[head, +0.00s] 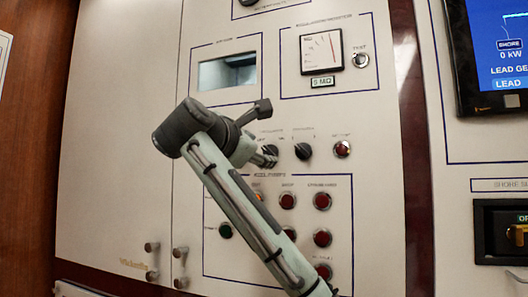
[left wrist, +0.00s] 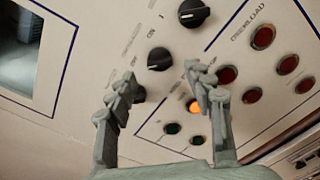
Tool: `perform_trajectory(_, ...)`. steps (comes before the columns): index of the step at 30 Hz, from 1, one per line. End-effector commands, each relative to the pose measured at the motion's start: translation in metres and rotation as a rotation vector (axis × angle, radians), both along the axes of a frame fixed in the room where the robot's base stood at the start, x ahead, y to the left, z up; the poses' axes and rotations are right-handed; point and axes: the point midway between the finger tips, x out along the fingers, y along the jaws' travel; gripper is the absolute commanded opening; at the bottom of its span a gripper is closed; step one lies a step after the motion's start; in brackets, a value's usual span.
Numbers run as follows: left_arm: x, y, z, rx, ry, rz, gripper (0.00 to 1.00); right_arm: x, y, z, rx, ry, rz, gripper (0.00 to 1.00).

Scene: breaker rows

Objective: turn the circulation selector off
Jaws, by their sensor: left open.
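Black rotary selectors sit in a row on the white panel. One selector (head: 302,151) shows clearly in the head view; one left of it (head: 270,149) is partly covered by my left gripper (head: 266,136). In the left wrist view, one black knob (left wrist: 160,58) lies ahead between the fingertips, and another (left wrist: 193,13) is farther up. My left gripper (left wrist: 160,74) is open and empty, close to the panel.
Below the selectors are an orange lamp (left wrist: 193,106), red lamps (head: 287,201) and green ones (left wrist: 172,128). A meter (head: 321,52) and a dark window (head: 227,72) are above. Cabinet knobs (head: 152,248) stick out lower left. A screen (head: 498,45) is at right.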

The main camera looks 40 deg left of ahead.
Motion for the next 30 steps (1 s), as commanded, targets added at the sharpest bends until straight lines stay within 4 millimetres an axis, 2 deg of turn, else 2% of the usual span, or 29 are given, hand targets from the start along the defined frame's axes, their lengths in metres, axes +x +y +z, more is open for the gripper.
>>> perform_trajectory(1,-0.013,-0.003,0.002,0.001,-0.007,0.000,0.52,0.000,0.000,0.000,0.000,0.000,0.000,0.40)
perform_trajectory(6,-0.047,-0.011,0.001,-0.001,-0.006,0.000,0.52,0.000,0.000,0.000,0.001,0.000,-0.001,0.40)
perform_trajectory(12,-0.071,-0.017,0.001,0.000,-0.003,-0.001,0.52,0.000,0.000,0.000,0.001,0.000,-0.001,0.40)
perform_trajectory(17,-0.077,-0.019,0.000,-0.002,-0.001,-0.001,0.52,0.000,0.000,0.000,0.001,-0.001,-0.001,0.40)
perform_trajectory(30,-0.077,-0.019,0.000,-0.001,0.000,-0.001,0.52,0.000,0.000,0.000,0.002,-0.001,-0.002,0.40)
